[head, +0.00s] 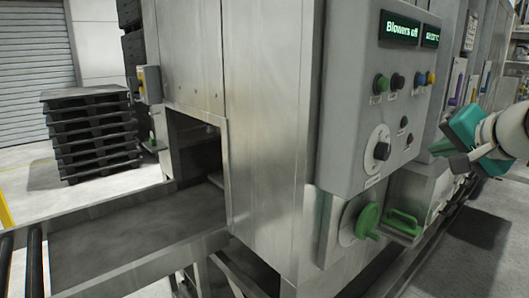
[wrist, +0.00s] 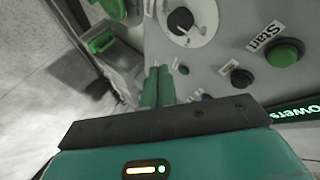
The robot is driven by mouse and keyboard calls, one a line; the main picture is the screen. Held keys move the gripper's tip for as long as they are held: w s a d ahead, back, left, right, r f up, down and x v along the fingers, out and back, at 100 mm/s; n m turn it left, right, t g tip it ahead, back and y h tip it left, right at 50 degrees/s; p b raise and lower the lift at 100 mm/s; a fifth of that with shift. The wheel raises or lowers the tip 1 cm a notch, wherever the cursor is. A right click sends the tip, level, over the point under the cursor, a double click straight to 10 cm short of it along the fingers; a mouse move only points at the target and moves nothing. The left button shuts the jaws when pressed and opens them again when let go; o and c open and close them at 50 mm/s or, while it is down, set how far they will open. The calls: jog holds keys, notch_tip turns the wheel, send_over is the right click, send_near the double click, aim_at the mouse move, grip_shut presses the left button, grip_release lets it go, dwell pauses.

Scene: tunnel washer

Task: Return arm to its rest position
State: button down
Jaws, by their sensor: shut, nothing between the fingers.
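My gripper (head: 440,147) is at the right of the head view, in front of the right side of the control panel. Its teal body and pale wrist show there. In the wrist view the two green fingers (wrist: 158,72) lie side by side, shut, with nothing between them. They appear apart from the grey control panel (head: 345,100), though the exact gap is hard to judge. The panel also fills the upper right of the wrist view (wrist: 228,45).
The panel carries buttons, a dial (head: 382,151) and a display reading "Blowers off" (head: 401,28). Below are a green round handle (head: 368,220) and a green lever (head: 403,222). A metal conveyor bed (head: 110,245) runs left. Black pallets (head: 92,135) stand behind. Open floor (head: 470,255) lies at right.

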jog(key=s+a+f+n+g, duration=0.2)
jog(key=s+a+f, duration=0.3)
jog(key=f, duration=0.4)
jog(key=s+a+f+n+g, duration=0.2)
jog(key=s+a+f+n, duration=0.2)
jog(key=a+f, duration=0.4)
jog(key=s+a+f+n+g, duration=0.2)
jog(key=s+a+f, duration=0.4)
jog(key=f, duration=0.5)
jog(key=shift+a+n+g, duration=0.3)
jog(key=shift+n+g, duration=0.1)
jog(key=shift+n, duration=0.5)
